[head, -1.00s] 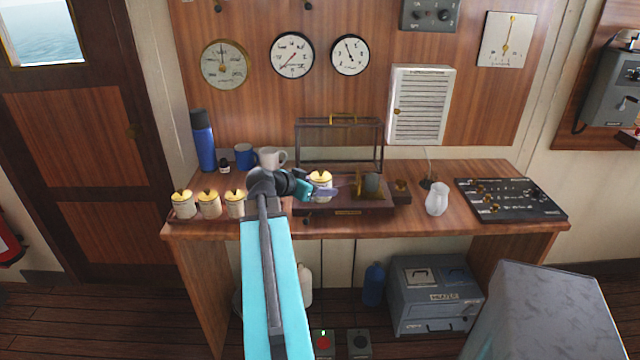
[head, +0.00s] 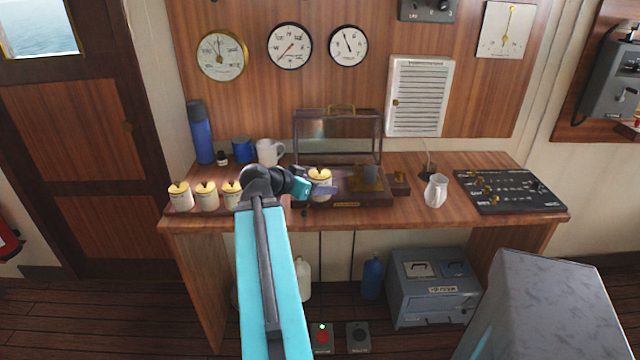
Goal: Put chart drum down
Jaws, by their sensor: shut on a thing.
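The chart drum (head: 319,176), a white cylinder with a brass top, stands upright at the left part of the dark wooden instrument base (head: 345,203) on the bench. My gripper (head: 318,190) is shut on it from the left, its fingers across the drum's lower part. The fingers hide the drum's underside, so I cannot tell whether it touches the base. A brass plate with a grey cylinder (head: 371,174) is on the right of the base. A framed glass cover (head: 338,135) stands behind it.
Several similar brass-topped drums (head: 206,196) stand in a row at the bench's left. A blue flask (head: 201,135), blue mug (head: 243,150) and white mug (head: 269,152) are behind them. A white jug (head: 436,191) and black control panel (head: 509,191) are at right.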

